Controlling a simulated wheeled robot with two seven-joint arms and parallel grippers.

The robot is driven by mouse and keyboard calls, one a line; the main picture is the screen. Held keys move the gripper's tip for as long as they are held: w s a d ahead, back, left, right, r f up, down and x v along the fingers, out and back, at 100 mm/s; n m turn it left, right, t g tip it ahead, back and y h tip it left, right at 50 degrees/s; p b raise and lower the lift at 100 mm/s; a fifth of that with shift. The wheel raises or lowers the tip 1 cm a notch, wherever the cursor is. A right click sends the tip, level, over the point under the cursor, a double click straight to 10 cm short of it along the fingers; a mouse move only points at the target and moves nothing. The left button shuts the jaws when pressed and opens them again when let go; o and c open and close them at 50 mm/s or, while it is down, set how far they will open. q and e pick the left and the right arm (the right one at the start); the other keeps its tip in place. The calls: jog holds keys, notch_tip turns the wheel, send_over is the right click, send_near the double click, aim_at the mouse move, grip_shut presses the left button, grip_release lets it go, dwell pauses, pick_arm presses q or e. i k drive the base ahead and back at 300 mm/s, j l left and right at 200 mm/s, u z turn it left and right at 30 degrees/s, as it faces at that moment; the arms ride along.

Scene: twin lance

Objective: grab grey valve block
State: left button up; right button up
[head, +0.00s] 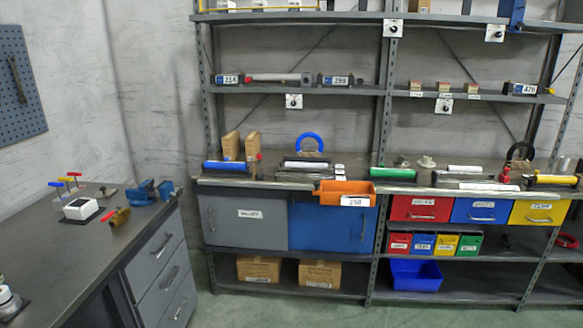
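No part is clearly readable as the grey valve block. A long grey part (275,78) lies on the middle shelf at the left, between labelled dark blocks marked about 214 (228,79) and 299 (340,80). Another labelled dark block (521,88) is at that shelf's right end. On the left bench, a white-topped block (78,208) sits on a dark base, beside a brass fitting (117,216) with a red handle. Neither gripper is in view.
The grey bench (60,255) has mostly bare space in front, with a blue vise (146,192) at its back. The rack's worktop (270,184) is crowded. Open floor (300,312) lies before the rack.

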aim_at(306, 78)
jog(key=i+j, duration=0.15)
jog(key=i, duration=0.3)
jog(key=i+j+z, duration=0.15)
jog(key=i, duration=0.3)
jog(key=i+j, duration=0.15)
jog(key=i, duration=0.3)
jog(key=i+l+u, duration=0.15)
jog(key=i+l, duration=0.15)
jog(key=i+l+u, duration=0.1)
jog(key=i+l, duration=0.15)
jog(key=l, duration=0.3)
